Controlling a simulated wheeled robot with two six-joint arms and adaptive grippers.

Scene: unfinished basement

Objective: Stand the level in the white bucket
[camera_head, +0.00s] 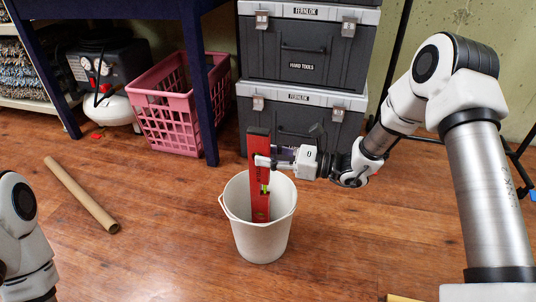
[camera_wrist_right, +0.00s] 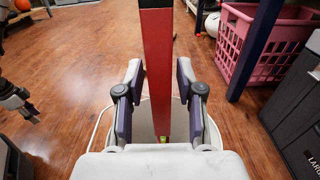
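The red level (camera_head: 259,178) stands close to upright in the white bucket (camera_head: 262,240), its top well above the rim. Its lower end is hidden behind the bucket's front wall. My right gripper (camera_head: 265,161) is at the level's upper half, above the bucket. In the right wrist view, the level (camera_wrist_right: 158,70) passes between the two fingers (camera_wrist_right: 158,100), with narrow gaps on both sides, so the gripper looks open around it. My left arm shows at the lower left of the head view. Part of what looks like its gripper shows at the wrist view's left edge, too little to judge.
A cardboard tube (camera_head: 82,195) lies on the wooden floor at left. Grey tool boxes (camera_head: 300,110) are stacked behind the bucket. A pink crate (camera_head: 175,115) and a compressor (camera_head: 105,80) stand by a blue-legged table (camera_head: 198,80). Floor around the bucket's front is clear.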

